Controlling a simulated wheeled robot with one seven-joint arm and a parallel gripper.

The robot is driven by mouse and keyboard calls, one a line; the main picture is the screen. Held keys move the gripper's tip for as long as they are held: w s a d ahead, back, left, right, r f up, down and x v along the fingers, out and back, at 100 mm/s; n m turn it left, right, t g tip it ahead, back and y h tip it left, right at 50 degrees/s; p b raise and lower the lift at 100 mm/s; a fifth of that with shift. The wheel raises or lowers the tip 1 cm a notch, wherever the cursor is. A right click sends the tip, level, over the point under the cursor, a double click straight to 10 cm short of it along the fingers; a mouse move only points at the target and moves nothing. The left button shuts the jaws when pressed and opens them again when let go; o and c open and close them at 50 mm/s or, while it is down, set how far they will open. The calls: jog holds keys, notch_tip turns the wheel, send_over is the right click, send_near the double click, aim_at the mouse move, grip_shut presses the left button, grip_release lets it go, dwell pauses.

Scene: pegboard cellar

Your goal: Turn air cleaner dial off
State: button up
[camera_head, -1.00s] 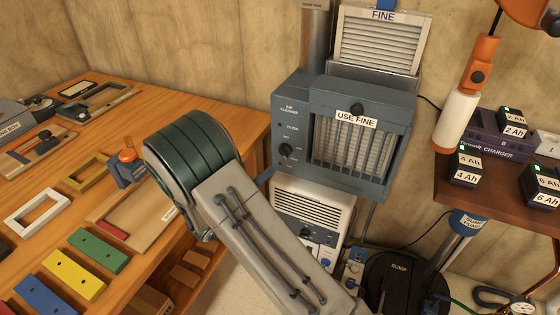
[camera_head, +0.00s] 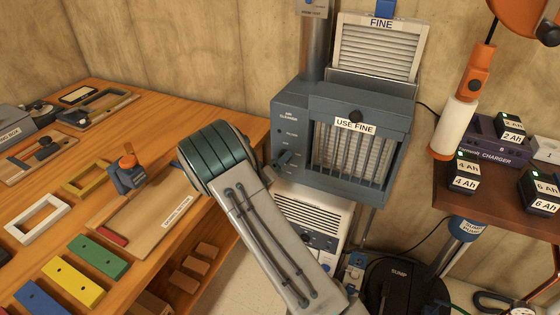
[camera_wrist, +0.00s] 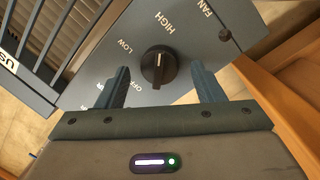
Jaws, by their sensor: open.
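The air cleaner (camera_head: 292,106) is a blue-grey box on the wall with a grille on its front. Its black dial (camera_wrist: 158,70) shows in the wrist view on a grey panel marked FAN, HIGH, LOW and OFF. The dial's white line points up in that view, toward HIGH. My gripper (camera_wrist: 162,76) is open, with one finger on each side of the dial and visible gaps between. Whether the fingertips reach the dial's depth is unclear.
A wooden bench (camera_head: 150,110) with colored blocks and tools lies left of the air cleaner. A white louvered unit (camera_head: 318,215) stands below it. A shelf with battery packs (camera_head: 466,172) and an orange hanging tool (camera_head: 474,75) are at the right.

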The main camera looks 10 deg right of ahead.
jog(key=shift+w+d, duration=0.2)
jog(key=c, duration=1)
jog(key=shift+o, duration=0.2)
